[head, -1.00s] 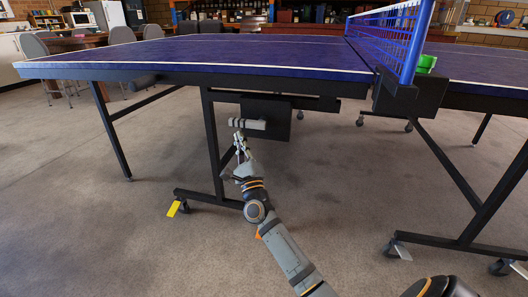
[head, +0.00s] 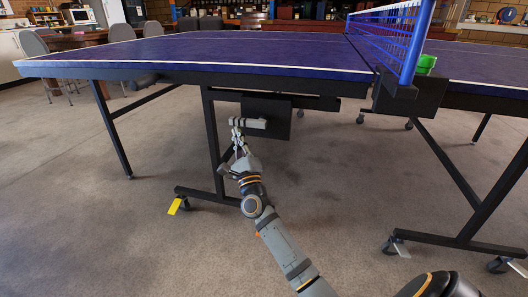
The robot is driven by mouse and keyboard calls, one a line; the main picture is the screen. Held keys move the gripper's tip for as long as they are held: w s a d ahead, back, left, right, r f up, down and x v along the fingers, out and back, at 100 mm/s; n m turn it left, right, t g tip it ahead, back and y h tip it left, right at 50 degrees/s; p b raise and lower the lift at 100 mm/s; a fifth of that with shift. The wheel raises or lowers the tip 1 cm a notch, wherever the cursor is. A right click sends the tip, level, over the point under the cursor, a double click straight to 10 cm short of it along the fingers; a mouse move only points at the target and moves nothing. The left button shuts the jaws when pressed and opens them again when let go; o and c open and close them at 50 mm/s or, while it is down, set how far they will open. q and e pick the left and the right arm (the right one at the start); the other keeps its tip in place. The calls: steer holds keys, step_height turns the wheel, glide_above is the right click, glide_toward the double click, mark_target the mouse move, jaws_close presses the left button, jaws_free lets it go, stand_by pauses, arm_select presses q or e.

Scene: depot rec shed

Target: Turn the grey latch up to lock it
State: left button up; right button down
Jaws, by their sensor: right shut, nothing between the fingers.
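The grey latch (head: 252,123) lies level, lengthwise left to right, on a black plate (head: 268,108) under the blue table tennis table's (head: 215,55) edge. My right gripper (head: 237,133) is shut with nothing in it. Its fingertips are at the left end of the latch, just below it; I cannot tell whether they touch. My left gripper is not in view.
A black table leg (head: 213,150) stands just left of my right gripper, with a castor and yellow tab (head: 174,206) at its foot. The net (head: 385,38) and a green object (head: 426,64) are at the right. The grey floor (head: 90,230) in front is clear.

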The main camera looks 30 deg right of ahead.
steer(key=v, duration=1.2)
